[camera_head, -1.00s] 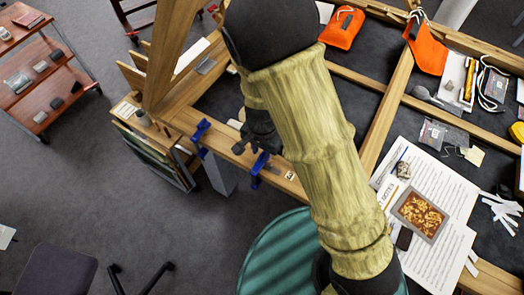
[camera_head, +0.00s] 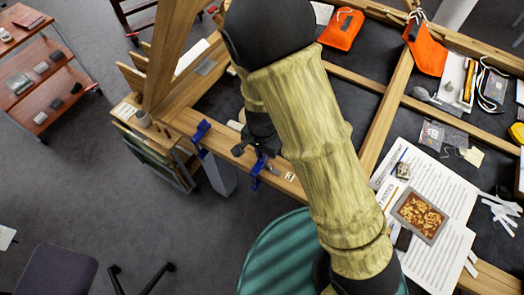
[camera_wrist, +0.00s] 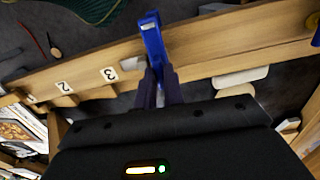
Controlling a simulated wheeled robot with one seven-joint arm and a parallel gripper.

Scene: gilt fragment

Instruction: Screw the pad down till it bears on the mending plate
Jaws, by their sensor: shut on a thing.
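A blue clamp (camera_head: 259,164) sits on the front wooden rail, partly hidden by my arm and wrist. In the wrist view its blue bar (camera_wrist: 153,42) crosses the rail, close to the number 3 label. My gripper (camera_wrist: 160,92) is shut on a part at the near end of this clamp; the dark fingers cover the gripped part. In the head view my gripper (camera_head: 254,141) is dark and lies over the rail by the clamp. A small pale grey piece (camera_wrist: 133,63) lies beside the bar; I cannot tell whether it is the mending plate. I cannot make out the pad.
A second blue clamp (camera_head: 201,131) stands farther left on the rail. Printed sheets (camera_head: 440,255) with a tray of gilt fragments (camera_head: 420,215) lie to the right. Orange pouches (camera_head: 342,28) lie at the back. A green striped round seat (camera_head: 275,250) is below the rail.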

